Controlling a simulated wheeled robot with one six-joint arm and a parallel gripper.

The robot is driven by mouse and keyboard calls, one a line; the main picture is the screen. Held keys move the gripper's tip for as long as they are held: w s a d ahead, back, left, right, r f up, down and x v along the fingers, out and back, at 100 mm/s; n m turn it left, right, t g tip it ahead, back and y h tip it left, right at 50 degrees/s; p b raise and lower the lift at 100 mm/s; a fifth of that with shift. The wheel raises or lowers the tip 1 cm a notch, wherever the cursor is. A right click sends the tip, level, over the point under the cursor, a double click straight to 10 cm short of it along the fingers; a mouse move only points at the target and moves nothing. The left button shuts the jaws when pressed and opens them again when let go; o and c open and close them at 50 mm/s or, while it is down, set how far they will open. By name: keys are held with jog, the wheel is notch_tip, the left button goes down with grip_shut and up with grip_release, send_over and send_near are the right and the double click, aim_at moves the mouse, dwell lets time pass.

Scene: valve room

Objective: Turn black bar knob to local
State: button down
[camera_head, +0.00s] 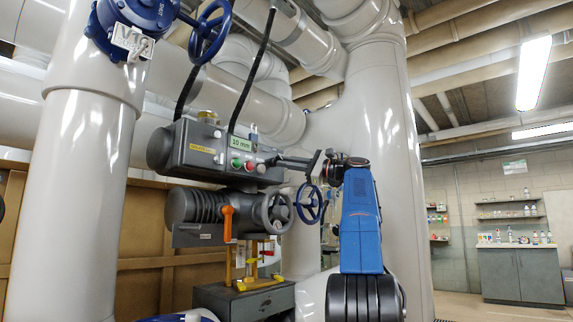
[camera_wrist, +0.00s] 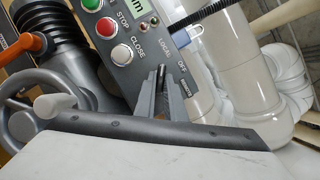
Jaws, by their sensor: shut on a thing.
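The grey actuator housing (camera_head: 205,150) carries a control panel, with red and green buttons facing me. In the wrist view, the black bar knob (camera_wrist: 162,76) shows as a small dark piece between the fingertips of my gripper (camera_wrist: 164,82). The gripper is shut on it, and the fingers hide most of it. The LOCAL label (camera_wrist: 164,48) and the OFF label (camera_wrist: 183,66) are printed beside the fingertips. I cannot tell which label the knob points to. In the head view, my gripper (camera_head: 278,161) reaches left to the panel's right end; the knob is hidden there.
STOP (camera_wrist: 105,27) and CLOSE (camera_wrist: 121,54) buttons lie left of the fingers, with small lamps above. A grey handwheel (camera_head: 278,212) and an orange lever (camera_head: 227,222) sit below the housing. A blue handwheel (camera_head: 310,204) is close to my arm. Large pipes stand behind.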

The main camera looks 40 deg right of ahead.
jog(key=shift+n+g, duration=0.3)
jog(key=shift+n, duration=0.3)
jog(key=c, duration=1.8)
grip_release()
jog(key=shift+c, duration=0.2)
jog(key=shift+s+d, duration=0.1)
jog(key=v, duration=1.7)
jog(key=shift+d+f, duration=0.15)
